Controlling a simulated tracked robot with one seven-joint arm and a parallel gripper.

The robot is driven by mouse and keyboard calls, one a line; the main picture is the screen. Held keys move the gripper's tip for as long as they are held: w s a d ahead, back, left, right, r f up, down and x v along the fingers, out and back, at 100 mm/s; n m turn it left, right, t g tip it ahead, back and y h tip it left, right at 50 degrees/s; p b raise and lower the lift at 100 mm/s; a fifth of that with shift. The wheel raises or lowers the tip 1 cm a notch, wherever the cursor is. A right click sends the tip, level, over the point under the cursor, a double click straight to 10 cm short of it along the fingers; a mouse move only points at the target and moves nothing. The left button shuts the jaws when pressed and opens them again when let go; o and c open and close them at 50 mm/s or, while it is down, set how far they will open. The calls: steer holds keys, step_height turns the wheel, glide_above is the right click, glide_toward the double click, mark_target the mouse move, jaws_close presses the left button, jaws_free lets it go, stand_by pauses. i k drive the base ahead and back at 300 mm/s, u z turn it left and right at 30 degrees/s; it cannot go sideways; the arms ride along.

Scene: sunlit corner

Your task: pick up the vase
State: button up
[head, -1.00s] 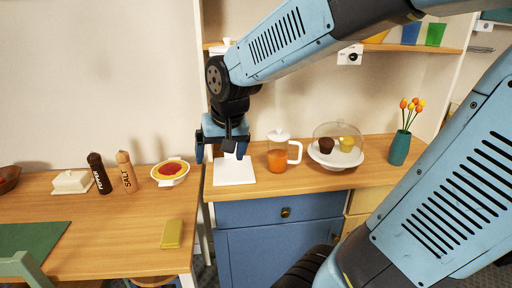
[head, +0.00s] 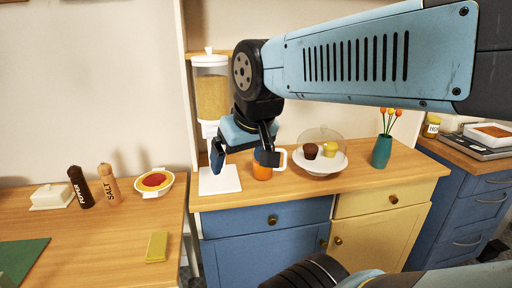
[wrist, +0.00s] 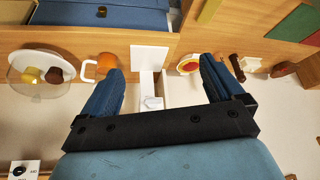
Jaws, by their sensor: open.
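The vase (head: 382,151) is teal and holds orange and yellow tulips (head: 390,118). It stands upright on the right part of the wooden counter in the head view. I cannot make it out in the wrist view. My gripper (head: 245,164) is open and empty above the left part of the counter, well to the left of the vase. Its two blue fingers also show spread apart in the wrist view (wrist: 168,75).
A grain dispenser (head: 211,90) is behind the white board (head: 220,181). The left table holds a salt mill (head: 109,184). Counter front right is clear.

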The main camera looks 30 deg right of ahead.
mark_target(382, 151)
steer(key=u, duration=1.7)
steer(key=i, duration=0.1)
steer(key=z, duration=3.5)
steer(key=k, duration=0.85)
steer(key=z, duration=0.2)
steer(key=i, duration=0.9)
steer(key=u, duration=0.15)
